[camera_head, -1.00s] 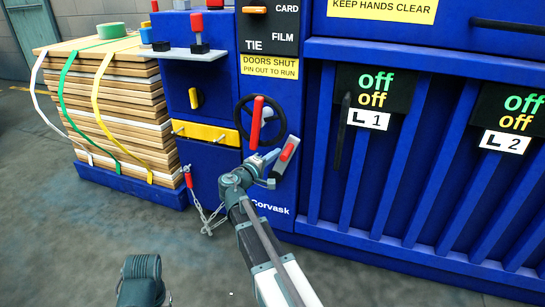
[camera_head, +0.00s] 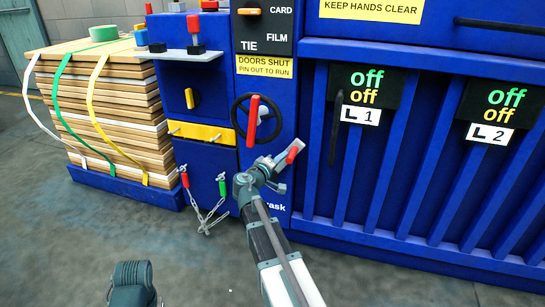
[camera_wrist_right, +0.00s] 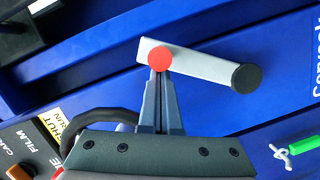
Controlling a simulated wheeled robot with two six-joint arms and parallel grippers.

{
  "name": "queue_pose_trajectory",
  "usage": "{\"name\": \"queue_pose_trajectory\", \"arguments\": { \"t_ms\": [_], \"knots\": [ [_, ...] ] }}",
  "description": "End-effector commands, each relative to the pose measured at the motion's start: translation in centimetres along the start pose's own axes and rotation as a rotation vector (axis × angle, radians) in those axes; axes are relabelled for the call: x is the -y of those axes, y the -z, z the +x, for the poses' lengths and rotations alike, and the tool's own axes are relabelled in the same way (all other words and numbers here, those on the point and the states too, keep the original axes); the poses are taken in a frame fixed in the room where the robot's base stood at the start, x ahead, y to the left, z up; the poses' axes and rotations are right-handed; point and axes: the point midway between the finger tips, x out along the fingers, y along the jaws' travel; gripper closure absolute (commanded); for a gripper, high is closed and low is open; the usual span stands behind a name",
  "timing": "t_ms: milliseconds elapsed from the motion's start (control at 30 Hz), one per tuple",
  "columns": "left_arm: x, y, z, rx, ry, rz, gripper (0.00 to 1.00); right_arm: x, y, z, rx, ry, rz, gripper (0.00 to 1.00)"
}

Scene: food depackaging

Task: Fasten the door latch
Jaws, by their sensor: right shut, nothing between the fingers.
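The door latch (camera_head: 291,155) is a pale grey lever with a red end, low on the blue machine front beside the door edge. In the right wrist view the lever (camera_wrist_right: 198,65) has a round black pivot at one end and a red knob at the other. My right gripper (camera_head: 279,164) is at the latch. In the right wrist view its closed fingertips (camera_wrist_right: 159,74) are at the red knob, with nothing held between them; whether they touch it cannot be told. The fingers partly hide the knob's underside. My left gripper's fingers are out of view.
A black handwheel with a red handle (camera_head: 254,121) is just above my right gripper. A red pin (camera_head: 185,180) and a green pin (camera_head: 222,187) hang by chains to its left. Ribbed blue doors (camera_head: 400,180) fill the right. Strapped boards (camera_head: 110,120) stand at left.

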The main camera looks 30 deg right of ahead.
Motion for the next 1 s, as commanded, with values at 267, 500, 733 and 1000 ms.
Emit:
{"name": "queue_pose_trajectory", "arguments": {
  "t_ms": [267,500,733,1000],
  "knots": [
    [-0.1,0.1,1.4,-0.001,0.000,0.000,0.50,0.6,-4.8,1.1,0.006,0.062,0.258,1.00],
    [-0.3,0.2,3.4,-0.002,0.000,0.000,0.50,2.2,-8.1,2.0,0.005,0.118,0.480,1.00],
    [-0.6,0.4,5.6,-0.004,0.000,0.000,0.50,4.0,-10.6,2.7,0.004,0.166,0.673,1.00],
    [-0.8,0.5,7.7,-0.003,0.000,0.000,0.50,5.8,-12.3,3.1,0.003,0.210,0.842,1.00]
  ]
}}
